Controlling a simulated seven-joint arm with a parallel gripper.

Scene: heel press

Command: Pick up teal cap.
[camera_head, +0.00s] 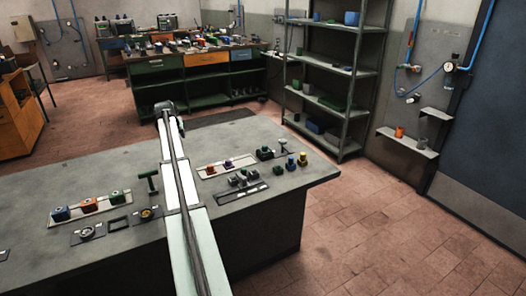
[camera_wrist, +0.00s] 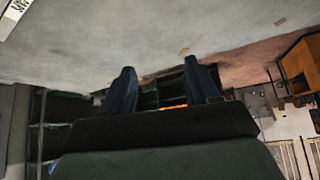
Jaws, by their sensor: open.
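I cannot surely pick out a teal cap. In the head view, a small dark green piece (camera_head: 281,170) stands near the right end of the grey bench (camera_head: 325,178), and a dark green-black piece (camera_head: 264,153) is just behind it. A green block (camera_head: 117,197) sits at the right end of the left-hand strip. My arm reaches away across the bench, its far end near the bench's back edge. In the wrist view, my gripper (camera_wrist: 160,68) is open, with two dark fingers apart and nothing between them. The bench surface fills the top of that view.
The left strip (camera_head: 73,219) holds blue and orange blocks beside the green one. A green T-shaped handle (camera_head: 152,182) stands left of my arm. Shelves (camera_head: 334,70) are behind.

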